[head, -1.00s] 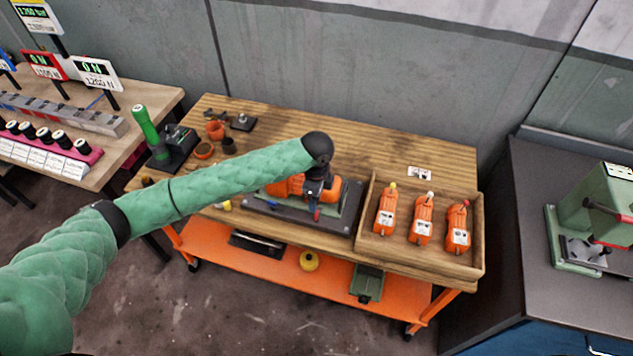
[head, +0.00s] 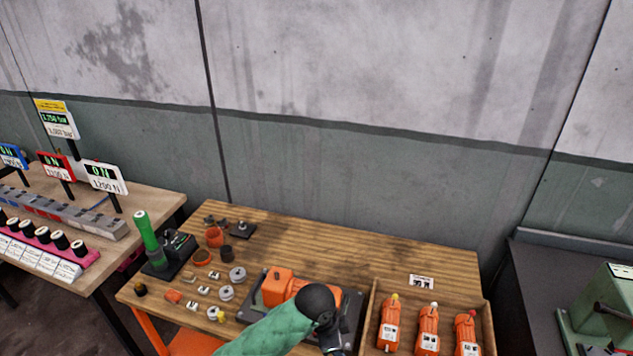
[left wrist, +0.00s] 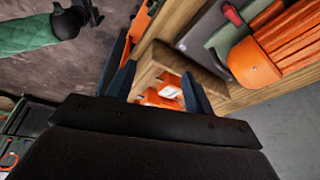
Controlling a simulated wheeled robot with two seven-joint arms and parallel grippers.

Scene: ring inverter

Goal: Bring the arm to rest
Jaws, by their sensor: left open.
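My left arm (head: 270,332) comes in at the bottom of the head view in a green sleeve. Its black wrist hides part of the orange motor unit (head: 283,287) on a dark plate. In the left wrist view the two dark fingers of my left gripper (left wrist: 158,85) stand apart with nothing held between them. Beyond them show the wooden tray (left wrist: 148,75) and orange tools (left wrist: 168,85). Another green-sleeved arm of mine (left wrist: 28,32) shows at the upper left there; the dark end piece (left wrist: 88,12) is too small to read.
The wooden tray (head: 372,305) with three orange tools stands right of the motor unit. Small rings and parts (head: 203,290), a green-handled press (head: 150,240) and cups (head: 214,237) lie left. A side bench (head: 530,280) stands right.

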